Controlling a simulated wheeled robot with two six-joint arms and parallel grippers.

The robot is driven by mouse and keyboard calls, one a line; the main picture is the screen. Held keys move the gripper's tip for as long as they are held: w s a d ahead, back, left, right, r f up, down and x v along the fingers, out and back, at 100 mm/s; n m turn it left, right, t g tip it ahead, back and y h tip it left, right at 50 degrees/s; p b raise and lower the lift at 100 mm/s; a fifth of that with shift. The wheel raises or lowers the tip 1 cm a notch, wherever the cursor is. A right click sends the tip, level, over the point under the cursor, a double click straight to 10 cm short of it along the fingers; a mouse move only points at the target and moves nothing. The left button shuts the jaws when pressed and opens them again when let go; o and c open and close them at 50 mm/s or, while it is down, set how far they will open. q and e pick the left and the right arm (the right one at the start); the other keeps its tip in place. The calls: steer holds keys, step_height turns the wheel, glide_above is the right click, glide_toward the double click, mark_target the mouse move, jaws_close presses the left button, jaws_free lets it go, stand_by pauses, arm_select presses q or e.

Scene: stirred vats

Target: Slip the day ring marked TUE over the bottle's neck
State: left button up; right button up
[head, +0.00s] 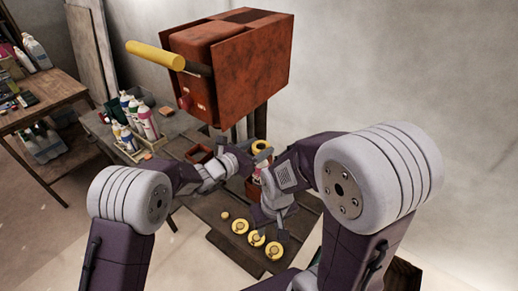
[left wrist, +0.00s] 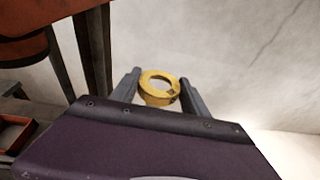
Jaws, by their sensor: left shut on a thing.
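My left gripper (head: 258,151) is shut on a yellow day ring (head: 262,146), held up above the bench below the rust-red machine. The ring also shows in the left wrist view (left wrist: 160,87), between the two grey fingers of my left gripper (left wrist: 160,90), with a dark mark on its side too small to read. Several other yellow rings lie on the bench, among them one in front (head: 274,250). My right gripper (head: 272,222) is lower, above the bench by these rings, and looks open and empty. The bottle is not clear; my arms hide much of the middle.
A rust-red machine (head: 235,65) with a yellow handle (head: 154,55) hangs over the bench. Several coloured bottles (head: 148,122) stand at the bench's left. A side table (head: 40,100) stands far left.

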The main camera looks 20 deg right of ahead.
mark_target(261, 170)
stand_by(0.7)
arm_select(q)
steer(key=shift+b, duration=0.4)
steer(key=shift+f, duration=0.1)
steer(key=shift+f+b, duration=2.6)
steer(key=shift+b, duration=0.45)
steer(key=o, duration=1.5)
steer(key=shift+a, duration=0.15)
